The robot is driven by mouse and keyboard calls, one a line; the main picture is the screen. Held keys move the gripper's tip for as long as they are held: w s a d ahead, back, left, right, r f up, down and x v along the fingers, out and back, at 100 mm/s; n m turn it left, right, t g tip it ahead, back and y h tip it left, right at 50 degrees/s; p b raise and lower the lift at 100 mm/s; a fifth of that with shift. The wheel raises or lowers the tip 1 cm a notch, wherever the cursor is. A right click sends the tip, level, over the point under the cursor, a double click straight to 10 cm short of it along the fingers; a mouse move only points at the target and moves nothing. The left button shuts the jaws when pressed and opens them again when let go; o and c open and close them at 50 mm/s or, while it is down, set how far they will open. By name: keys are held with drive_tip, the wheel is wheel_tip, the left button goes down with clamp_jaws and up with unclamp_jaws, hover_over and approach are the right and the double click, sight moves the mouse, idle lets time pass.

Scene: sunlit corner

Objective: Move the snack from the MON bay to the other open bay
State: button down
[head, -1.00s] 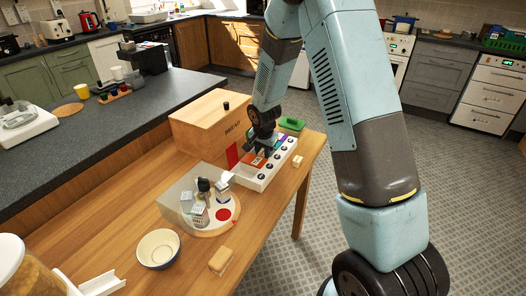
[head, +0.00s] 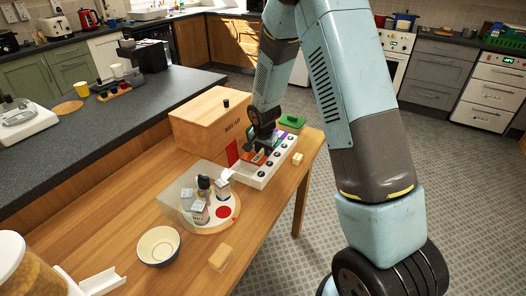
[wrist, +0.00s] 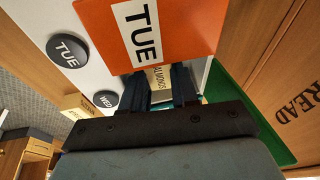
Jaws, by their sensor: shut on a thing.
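The white row of day bays (head: 252,181) lies along the table's right side, with round dark buttons down its front. In the wrist view an orange TUE lid (wrist: 145,35) stands up close to the camera, with round TUE (wrist: 68,51) and WED (wrist: 106,100) buttons beside it. My gripper (wrist: 163,88) is down at the bays just past the orange lid; in the head view it is at the row's middle (head: 256,149). It is shut on a pale snack packet marked ALMONDS (wrist: 155,77), mostly hidden by the fingers and lid. The MON label cannot be read.
A wooden bread bin (head: 205,121) stands close behind the bays. A round tray (head: 229,223) with jars is at their near-left end. A bowl (head: 158,246) and a tan block (head: 220,258) lie nearer. A small beige block (head: 297,159) is right of the bays.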

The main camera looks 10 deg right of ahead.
drive_tip(key=c, duration=0.8)
unclamp_jaws()
drive_tip(key=shift+d, duration=0.1)
drive_tip(key=s+d+r+n, duration=0.15)
drive_tip(key=s+r, duration=0.35)
drive_tip(key=r, duration=0.6)
drive_tip(key=s+d+r, duration=0.3)
drive_tip(key=s+r, duration=0.2)
drive_tip(key=r, duration=0.7)
drive_tip(key=s+d+r+n, duration=0.1)
drive_tip(key=s+r, duration=0.3)
drive_tip(key=s, duration=0.4)
drive_tip(key=s+d+r+n+t, duration=0.1)
drive_tip(key=s+d+r+n, duration=0.1)
drive_tip(key=s, duration=0.6)
drive_tip(key=s+d+r+n+t, duration=0.1)
drive_tip(key=s+d+r+n, duration=0.1)
drive_tip(key=s+d+r, duration=0.2)
drive_tip(key=shift+s+r+n, duration=0.1)
drive_tip(key=shift+s+r, duration=0.25)
drive_tip(key=shift+s, duration=0.35)
drive_tip(key=shift+s+r+n, duration=0.1)
drive_tip(key=shift+s+r, duration=0.3)
drive_tip(key=shift+s, duration=0.35)
drive_tip(key=shift+s+r+n, duration=0.1)
drive_tip(key=shift+s+r, duration=0.25)
drive_tip(key=shift+s, duration=0.35)
